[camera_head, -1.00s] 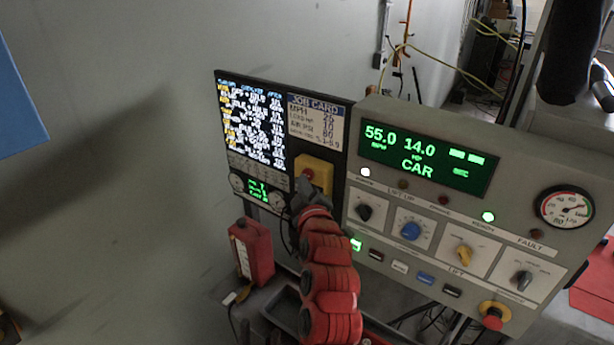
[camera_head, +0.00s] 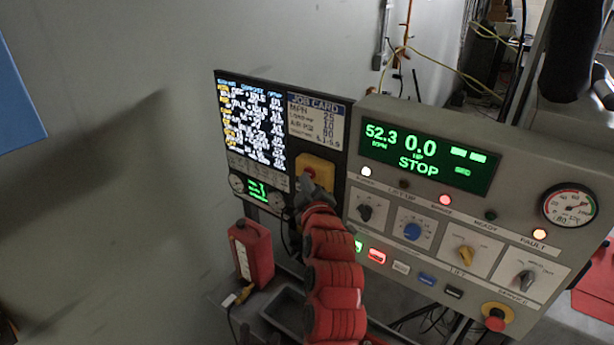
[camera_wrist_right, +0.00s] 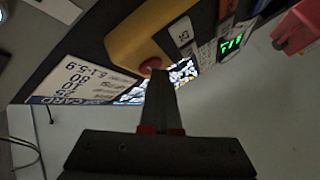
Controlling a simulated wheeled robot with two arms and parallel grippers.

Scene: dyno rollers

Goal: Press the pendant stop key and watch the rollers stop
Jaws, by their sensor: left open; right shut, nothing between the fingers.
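A yellow box with a red key (camera_head: 309,173) is mounted on the dark panel beside the console; its key also shows in the wrist view (camera_wrist_right: 150,65). My right gripper (camera_head: 307,188) is shut and empty, its fingertips (camera_wrist_right: 161,78) at the red key, apparently touching it and partly covering the box. The console display (camera_head: 428,158) reads 52.3, 0.0 and STOP in green. A red key (camera_head: 376,256) on the console is lit. My left gripper is not in view. No rollers can be made out.
The grey console (camera_head: 395,112) has several knobs, a round gauge (camera_head: 569,206) and a red stop button on yellow (camera_head: 496,317). A red box (camera_head: 251,250) with a cable stands left of my arm. A grey tray (camera_head: 284,306) lies below.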

